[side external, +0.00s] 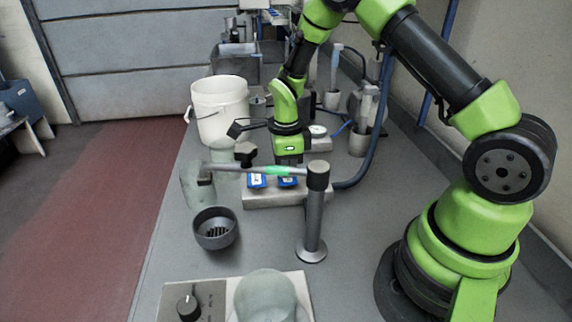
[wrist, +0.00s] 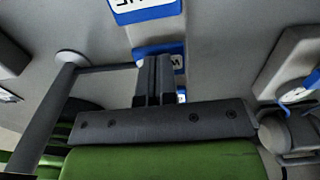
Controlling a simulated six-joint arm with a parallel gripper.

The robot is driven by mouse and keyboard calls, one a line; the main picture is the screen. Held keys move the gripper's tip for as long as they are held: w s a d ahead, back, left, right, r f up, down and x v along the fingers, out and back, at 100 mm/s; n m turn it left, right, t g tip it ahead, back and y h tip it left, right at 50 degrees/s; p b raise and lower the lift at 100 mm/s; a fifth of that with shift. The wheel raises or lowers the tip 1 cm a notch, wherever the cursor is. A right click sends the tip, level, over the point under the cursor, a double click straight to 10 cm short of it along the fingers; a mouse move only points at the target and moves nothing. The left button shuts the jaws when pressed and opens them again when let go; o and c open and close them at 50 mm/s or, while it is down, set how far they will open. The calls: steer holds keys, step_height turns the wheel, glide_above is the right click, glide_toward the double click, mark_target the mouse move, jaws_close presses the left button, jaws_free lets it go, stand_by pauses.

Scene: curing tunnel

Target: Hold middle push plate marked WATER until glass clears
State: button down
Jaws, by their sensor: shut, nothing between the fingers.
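A pale block (side external: 262,200) carries blue push plates; two show in the side view, a left one (side external: 257,181) and one (side external: 288,182) under my gripper. In the wrist view my shut, empty fingers (wrist: 159,62) overlap the middle blue plate (wrist: 155,49). Its label is mostly covered and I cannot read it whole. Touching or just above, I cannot tell. Another blue plate (wrist: 145,12) lies beyond, its lettering cut off. A hazy, greyish glass (side external: 196,188) stands at the pipe's left end.
A post (side external: 314,215) holds the horizontal pipe (side external: 255,170) close in front of my gripper. A dark cup with a grate (side external: 215,230) stands in front. A white bucket (side external: 218,110) is behind. A knob panel (side external: 190,303) and cloudy jar (side external: 264,296) are nearest.

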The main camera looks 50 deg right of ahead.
step_height(320, 180, down, 2)
steer(key=shift+f, duration=0.1)
steer(key=shift+s, duration=0.2)
stand_by(2.4)
step_height(320, 180, up, 15)
steer(key=shift+w+f, duration=0.2)
steer(key=shift+w, duration=0.2)
stand_by(0.8)
